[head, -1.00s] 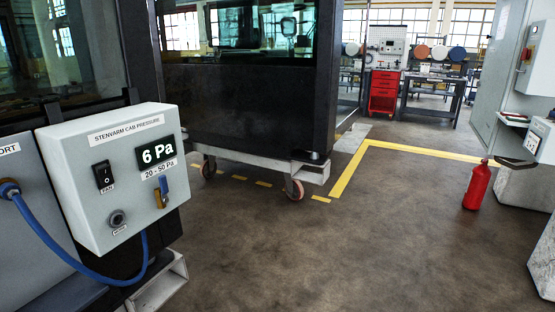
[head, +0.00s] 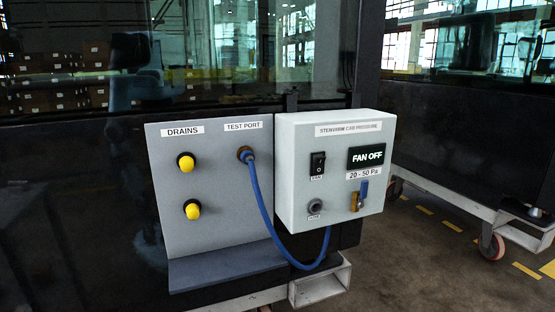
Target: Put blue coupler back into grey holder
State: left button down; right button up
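The blue coupler (head: 248,157) sits at the test port on the grey panel (head: 215,225), at the end of a blue hose (head: 264,212). The hose loops down and up to the underside of the white pressure box (head: 335,131). A round grey socket (head: 316,205), which looks like the grey holder, is low on the box's front, and its opening looks empty. Its small label is too blurred to read. Neither of my grippers shows in the head view.
The box has a black rocker switch (head: 318,164), a display (head: 366,157) reading FAN OFF, and a brass valve with a blue handle (head: 364,189). Two yellow drain caps (head: 186,163) are on the panel's left. A grey ledge (head: 228,267) juts out below.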

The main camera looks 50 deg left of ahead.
aim_at(246, 155)
jog(key=u, duration=1.6)
